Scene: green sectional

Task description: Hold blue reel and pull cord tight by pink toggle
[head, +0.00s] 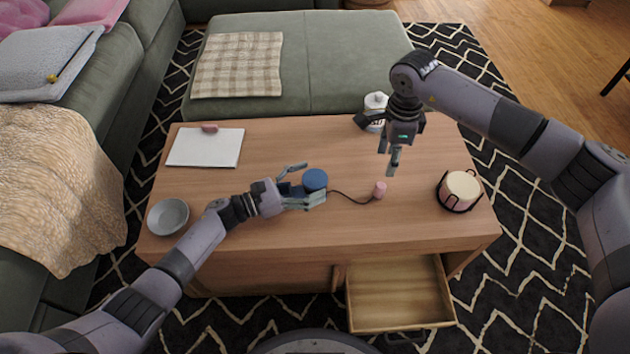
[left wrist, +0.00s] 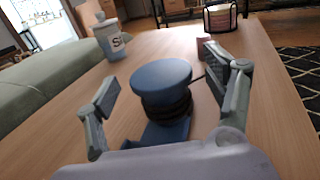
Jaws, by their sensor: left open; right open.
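The blue reel (head: 315,180) stands on the wooden table, with dark cord wound under its round top. My left gripper (head: 306,183) is open, with its fingers on either side of the reel. The reel also shows between the fingers in the left wrist view (left wrist: 162,88). A dark cord (head: 350,197) runs slack from the reel to the pink toggle (head: 380,190) on the table to the right. In the left wrist view the toggle (left wrist: 203,46) is partly hidden behind a finger. My right gripper (head: 391,163) is open and empty, pointing down above the table, behind the toggle.
A white lidded jar (head: 376,104) stands at the back, partly behind my right gripper. A cream round object in a dark holder (head: 461,190) stands at the right. A grey bowl (head: 168,216) and a white pad (head: 205,150) lie at the left. An open drawer (head: 385,325) juts from the table's front.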

